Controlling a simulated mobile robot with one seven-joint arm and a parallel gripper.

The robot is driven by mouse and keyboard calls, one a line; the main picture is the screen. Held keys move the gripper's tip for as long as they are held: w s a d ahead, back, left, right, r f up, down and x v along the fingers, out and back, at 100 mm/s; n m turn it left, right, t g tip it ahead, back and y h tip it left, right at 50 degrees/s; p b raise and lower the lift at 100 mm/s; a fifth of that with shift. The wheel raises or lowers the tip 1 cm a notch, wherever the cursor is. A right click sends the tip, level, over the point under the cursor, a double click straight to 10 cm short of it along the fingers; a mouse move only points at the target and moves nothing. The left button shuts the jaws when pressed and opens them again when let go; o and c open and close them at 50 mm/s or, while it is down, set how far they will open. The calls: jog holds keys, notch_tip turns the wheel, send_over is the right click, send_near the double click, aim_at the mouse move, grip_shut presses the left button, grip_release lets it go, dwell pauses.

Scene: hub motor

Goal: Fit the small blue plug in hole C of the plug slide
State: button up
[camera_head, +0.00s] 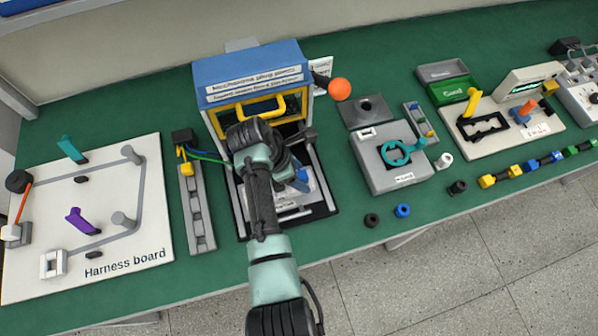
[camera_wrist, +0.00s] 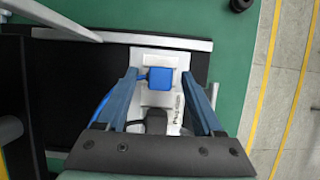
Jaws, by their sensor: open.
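In the wrist view, a small bright blue block (camera_wrist: 160,78), which looks like the blue plug, sits on a pale plate (camera_wrist: 146,56) in a dark tray. A blue strand runs from its left side. My gripper (camera_wrist: 159,73) is open, with its fingertips on either side of the block; I cannot tell whether they touch it. In the head view my gripper (camera_head: 301,181) is over the tray (camera_head: 326,206) before the blue-topped box, and my arm hides much of this area. The pale plate may be the plug slide; its print and hole letters are unreadable.
The blue-topped box (camera_head: 252,75) with a yellow handle stands close behind my gripper. A grey slotted strip (camera_head: 203,235) and the harness board (camera_head: 120,235) lie to the left. A grey fixture (camera_head: 391,176) with a teal ring and two small rings are to the right.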

jog(key=v, duration=1.3)
jog(key=shift+s+f, duration=0.1)
